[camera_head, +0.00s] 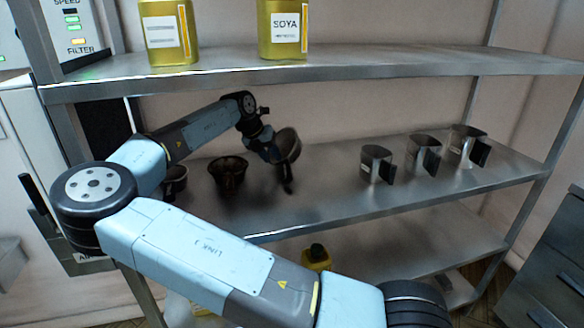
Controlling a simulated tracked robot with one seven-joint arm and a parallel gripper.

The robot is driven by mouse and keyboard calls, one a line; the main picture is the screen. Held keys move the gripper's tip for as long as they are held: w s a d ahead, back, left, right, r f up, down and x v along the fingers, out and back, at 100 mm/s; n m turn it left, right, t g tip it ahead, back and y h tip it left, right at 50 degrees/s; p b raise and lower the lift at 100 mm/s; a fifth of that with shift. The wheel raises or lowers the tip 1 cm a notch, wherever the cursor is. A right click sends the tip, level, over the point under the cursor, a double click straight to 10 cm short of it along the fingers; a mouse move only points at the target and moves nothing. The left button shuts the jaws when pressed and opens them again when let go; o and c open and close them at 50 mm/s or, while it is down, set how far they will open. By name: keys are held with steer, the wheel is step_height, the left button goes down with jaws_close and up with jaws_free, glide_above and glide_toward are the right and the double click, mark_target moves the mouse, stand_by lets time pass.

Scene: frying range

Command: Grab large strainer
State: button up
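Three dark, brown-rimmed strainers are at the left part of the middle shelf. The rightmost, which I take for the large strainer (288,146), is tilted, with its handle hanging down. It appears raised off the shelf. My gripper (272,152) is at its left side and appears shut on it, though the fingertips are mostly hidden. A second strainer (229,170) stands on the shelf left of my gripper. A smaller one (175,179) stands further left, partly hidden behind my arm.
Three metal measuring cups (377,163) with dark handles stand on the right of the middle shelf (330,203). The upper shelf (350,64) holds two yellow containers, one a SOYA can (283,28). Shelf between strainers and cups is clear.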

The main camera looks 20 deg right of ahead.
steer(key=shift+x, duration=0.9)
steer(key=shift+s, duration=0.1)
jaws_close()
